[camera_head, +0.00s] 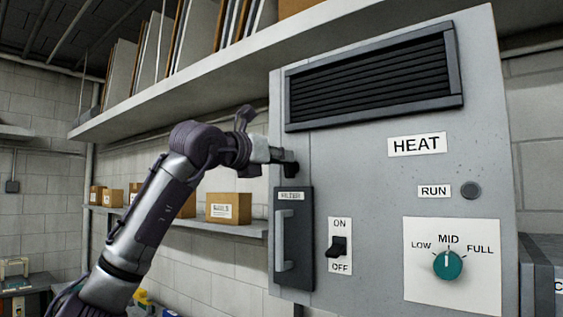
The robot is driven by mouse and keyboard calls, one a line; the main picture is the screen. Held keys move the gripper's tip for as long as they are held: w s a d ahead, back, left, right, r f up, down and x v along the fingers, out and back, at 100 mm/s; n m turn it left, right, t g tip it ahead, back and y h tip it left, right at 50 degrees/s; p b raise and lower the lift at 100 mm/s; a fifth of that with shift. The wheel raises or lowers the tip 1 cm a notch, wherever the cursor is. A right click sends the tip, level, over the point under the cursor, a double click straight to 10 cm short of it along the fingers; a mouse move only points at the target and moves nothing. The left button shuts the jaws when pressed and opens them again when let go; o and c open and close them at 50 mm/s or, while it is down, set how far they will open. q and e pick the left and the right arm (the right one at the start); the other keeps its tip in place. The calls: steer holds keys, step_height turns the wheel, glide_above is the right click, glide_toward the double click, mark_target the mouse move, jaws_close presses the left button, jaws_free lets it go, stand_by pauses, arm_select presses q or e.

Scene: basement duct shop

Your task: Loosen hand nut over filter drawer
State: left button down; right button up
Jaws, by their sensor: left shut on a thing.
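The dark filter drawer (293,240) with its grey vertical handle and FILTER label is set in the left part of the grey heater cabinet's front. It looks closed. My left gripper (286,164) reaches in from the left, with its fingertips at the cabinet face just above the drawer. It is shut on the hand nut there. The nut is mostly hidden by the dark fingers, so its turn and how far it stands out cannot be made out. My right gripper is not in view.
The grey cabinet (370,165) carries a vent grille (372,78), an ON/OFF switch (337,247), a RUN button (471,190) and a teal knob (447,265) pointing to MID. A long shelf (185,98) runs above my arm. A lower shelf (245,229) holds cardboard boxes (228,208).

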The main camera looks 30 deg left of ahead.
arm_select(q)
steer(key=shift+a+f+n+b, duration=0.3)
steer(key=shift+n+b, duration=0.7)
steer(key=shift+n, duration=1.65)
steer(key=shift+a+f+n+b, duration=0.3)
steer(key=shift+n+b, duration=0.75)
steer(key=shift+n, duration=1.55)
steer(key=shift+a+f+n+b, duration=0.3)
steer(key=shift+n+b, duration=0.7)
steer(key=shift+n, duration=1.65)
steer(key=shift+w+n, duration=0.1)
steer(key=shift+n, duration=0.2)
steer(key=c, duration=1.2)
jaws_free()
steer(key=shift+f, duration=0.1)
steer(key=s, duration=1.2)
steer(key=shift+a, duration=0.45)
